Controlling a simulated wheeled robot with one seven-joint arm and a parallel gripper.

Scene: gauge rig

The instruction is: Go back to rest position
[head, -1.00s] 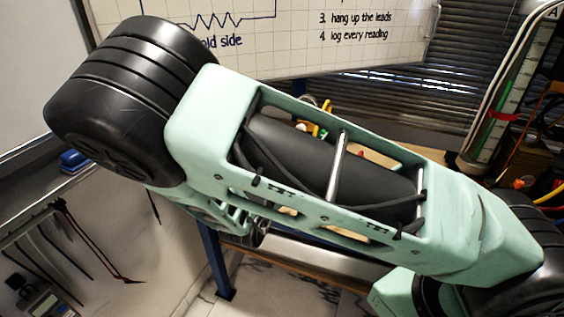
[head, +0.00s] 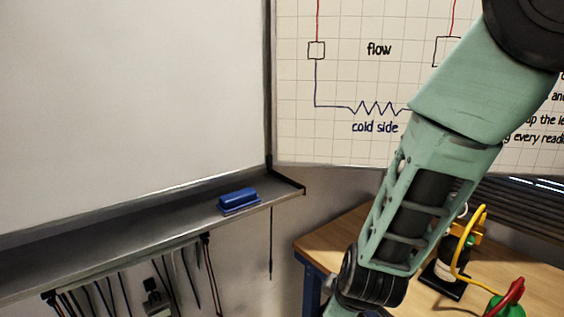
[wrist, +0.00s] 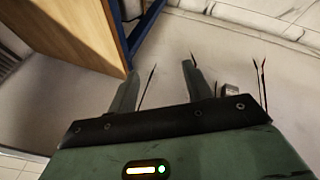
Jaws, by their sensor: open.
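My gripper (wrist: 160,78) shows in the wrist view with its two green fingers spread apart and nothing between them. It is open and empty. Past the fingers lie a pale surface and some thin dark leads, blurred by distance. In the head view my green arm reaches from the upper right down to the bottom middle, in front of the wooden bench. The gripper itself is out of sight in the head view.
A wooden bench (head: 325,240) stands at the right, with a yellow-hosed fitting (head: 470,240) and a green-and-red item (head: 508,302) on it. A whiteboard (head: 130,110) has a tray with a blue eraser (head: 238,199). Leads (head: 190,272) hang below. The bench edge (wrist: 118,38) is close in the wrist view.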

